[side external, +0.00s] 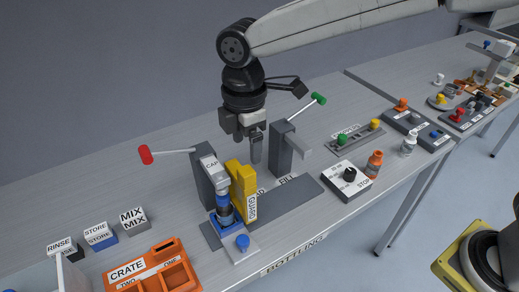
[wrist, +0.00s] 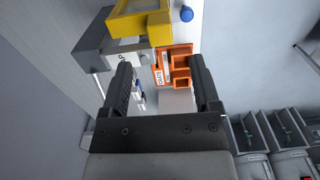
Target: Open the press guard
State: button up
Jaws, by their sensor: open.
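The yellow press guard (side external: 243,190), with a white GUARD label on its edge, stands upright beside the CAP press (side external: 203,182) and partly hides it. A blue bottle-like piece (side external: 225,212) stands below the press head. My gripper (side external: 247,148) hangs above and slightly right of the guard, pointing down, apart from it. In the wrist view, my gripper (wrist: 160,65) has its fingers spread with nothing between them. The yellow guard (wrist: 140,22) shows beyond the fingertips at the top of that view.
The grey FILL post (side external: 281,150) with a green-knobbed lever (side external: 318,99) stands close right of my gripper. A red-knobbed lever (side external: 145,155) sticks out left of the press. An orange crate (side external: 152,272) lies at front left.

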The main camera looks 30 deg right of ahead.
aim_at(246, 170)
jog(key=shift+a, duration=0.15)
jog(key=shift+f, duration=3.9)
grip_shut()
jog(key=shift+r, duration=0.1)
